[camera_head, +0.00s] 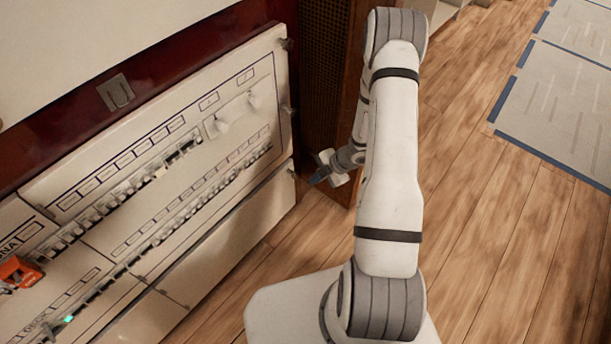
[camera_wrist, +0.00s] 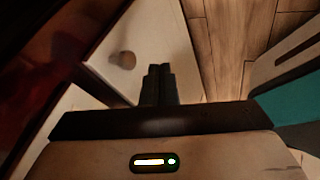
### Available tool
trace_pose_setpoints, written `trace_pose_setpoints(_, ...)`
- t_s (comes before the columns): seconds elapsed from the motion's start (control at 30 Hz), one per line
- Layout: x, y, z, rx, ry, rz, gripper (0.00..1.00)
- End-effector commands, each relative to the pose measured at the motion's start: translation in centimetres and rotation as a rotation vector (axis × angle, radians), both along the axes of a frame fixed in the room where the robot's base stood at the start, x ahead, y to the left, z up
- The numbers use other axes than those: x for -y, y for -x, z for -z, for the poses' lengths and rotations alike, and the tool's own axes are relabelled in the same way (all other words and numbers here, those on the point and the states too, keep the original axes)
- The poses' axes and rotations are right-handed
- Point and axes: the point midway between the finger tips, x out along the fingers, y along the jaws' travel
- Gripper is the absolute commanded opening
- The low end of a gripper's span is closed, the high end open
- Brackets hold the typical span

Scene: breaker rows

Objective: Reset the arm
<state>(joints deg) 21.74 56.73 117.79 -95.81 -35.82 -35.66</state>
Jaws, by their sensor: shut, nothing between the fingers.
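My gripper (camera_head: 318,178) is at the end of my white arm, off to the right of the breaker panel (camera_head: 262,60) and apart from it. In the wrist view my gripper (camera_wrist: 158,72) has its two dark fingers together, with nothing between them. In the head view my arm rises from its base and folds down behind its upper link, which hides part of the forearm. The panel's breaker rows (camera_head: 190,205) run along its white face to the left.
A dark brown cabinet side with a mesh front (camera_head: 325,75) stands close behind my gripper. A round knob (camera_wrist: 122,59) shows on a pale panel in the wrist view. An orange piece (camera_head: 18,272) sits at the panel's lower left. Wooden floor (camera_head: 490,230) lies open to the right.

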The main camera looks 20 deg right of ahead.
Motion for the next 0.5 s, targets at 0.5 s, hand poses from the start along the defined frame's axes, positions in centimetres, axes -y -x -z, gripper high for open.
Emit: trace_pose_setpoints(0.5,4.4,1.4,-6.8,0.000,0.003,-0.007,0.00)
